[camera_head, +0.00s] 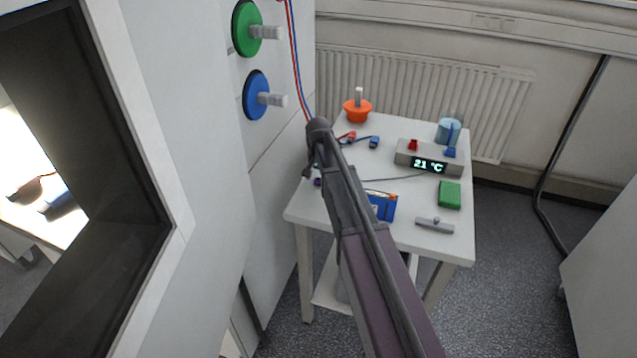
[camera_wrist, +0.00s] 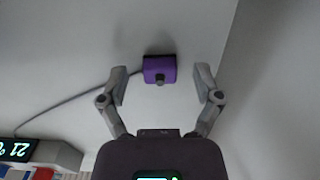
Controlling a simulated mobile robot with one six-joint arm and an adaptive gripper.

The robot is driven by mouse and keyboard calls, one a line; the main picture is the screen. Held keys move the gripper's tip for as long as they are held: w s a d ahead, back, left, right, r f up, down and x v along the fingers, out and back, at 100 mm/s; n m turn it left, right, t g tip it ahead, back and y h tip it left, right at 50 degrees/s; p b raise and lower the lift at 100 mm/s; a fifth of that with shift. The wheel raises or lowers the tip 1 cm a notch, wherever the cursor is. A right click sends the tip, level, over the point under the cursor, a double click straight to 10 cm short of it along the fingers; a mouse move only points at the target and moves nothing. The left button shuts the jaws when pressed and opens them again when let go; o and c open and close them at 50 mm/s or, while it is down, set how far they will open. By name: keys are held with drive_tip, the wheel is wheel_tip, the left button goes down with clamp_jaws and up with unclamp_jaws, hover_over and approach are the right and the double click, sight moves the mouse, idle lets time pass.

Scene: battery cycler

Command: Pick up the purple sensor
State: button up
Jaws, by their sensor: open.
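The purple sensor (camera_wrist: 159,69) is a small purple block with a grey knob, lying on the white table (camera_wrist: 70,60) in the wrist view. A grey cable (camera_wrist: 85,100) runs from its side toward the display unit. My gripper (camera_wrist: 161,82) is open, its two fingers apart on either side of the sensor, a little short of it in the picture. I see no contact. In the head view my arm hides most of the sensor; only a small purple bit (camera_head: 318,182) shows at the table's left edge.
The white cabinet (camera_head: 222,200) stands close at left.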

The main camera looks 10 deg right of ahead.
sight(318, 179)
clamp_jaws()
idle(0.3)
drive_tip(key=shift+r, duration=0.25)
wheel_tip(318, 179, up, 4)
drive_tip(key=p, duration=0.4)
drive_tip(key=shift+f, duration=0.2)
drive_tip(key=s, duration=1)
drive_tip(key=s+r+p, duration=0.1)
drive_tip(key=s, duration=0.5)
drive_tip(key=shift+d+r, duration=0.1)
drive_tip(key=d+r+p, duration=0.3)
drive_tip(key=d, duration=0.1)
drive_tip(key=d+r+p, duration=0.4)
drive_tip(key=s+d+r+p, duration=0.1)
drive_tip(key=d+r+p, duration=0.2)
drive_tip(key=d, duration=0.1)
drive_tip(key=shift+r+p, duration=0.2)
drive_tip(key=shift+p, duration=0.1)
drive_tip(key=shift+s+d+r, duration=0.1)
drive_tip(key=shift+d+r, duration=0.1)
drive_tip(key=shift+d, duration=0.35)
